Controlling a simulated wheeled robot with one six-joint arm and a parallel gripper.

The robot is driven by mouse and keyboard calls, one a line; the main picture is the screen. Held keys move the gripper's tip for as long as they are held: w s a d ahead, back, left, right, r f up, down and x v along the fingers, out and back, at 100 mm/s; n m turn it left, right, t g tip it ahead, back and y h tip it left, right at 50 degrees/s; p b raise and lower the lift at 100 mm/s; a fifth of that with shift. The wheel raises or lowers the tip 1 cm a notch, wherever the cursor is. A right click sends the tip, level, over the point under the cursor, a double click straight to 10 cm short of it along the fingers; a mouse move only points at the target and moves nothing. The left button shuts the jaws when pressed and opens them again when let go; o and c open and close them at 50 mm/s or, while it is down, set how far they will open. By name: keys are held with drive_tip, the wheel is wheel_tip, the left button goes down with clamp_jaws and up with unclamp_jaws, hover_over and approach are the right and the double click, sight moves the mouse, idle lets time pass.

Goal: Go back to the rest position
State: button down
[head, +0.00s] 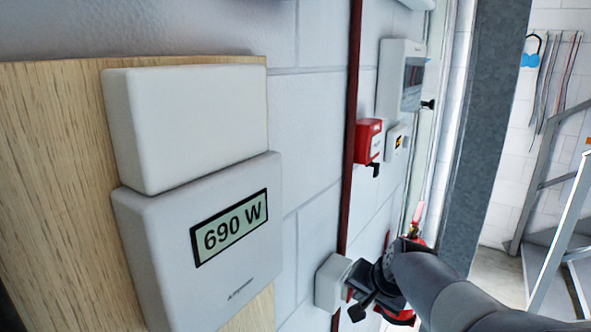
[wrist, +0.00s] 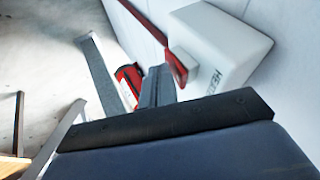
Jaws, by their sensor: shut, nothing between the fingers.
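My gripper (head: 356,296) is at the lower middle of the head view, at the end of my dark grey arm. It is shut and empty. It is close to a small white box (head: 328,284) on the wall; I cannot tell if they touch. In the wrist view my gripper's fingers (wrist: 158,86) show together beyond a dark bar. There, a white box (wrist: 218,45) with partly hidden lettering is at the upper right, with a red lever (wrist: 178,68) beside the fingers.
A red box (head: 368,140) and a grey-white panel (head: 400,78) are on the wall farther along. A red extinguisher-like object (head: 413,232) is partly behind my arm. Metal stairs (head: 560,235) stand at right.

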drive_tip(key=s+d+r+b, duration=0.2)
drive_tip(key=s+d+r, duration=0.3)
drive_tip(key=s+r, duration=0.2)
drive_tip(key=shift+s+r, duration=0.4)
drive_tip(key=shift+r, duration=0.15)
idle(0.5)
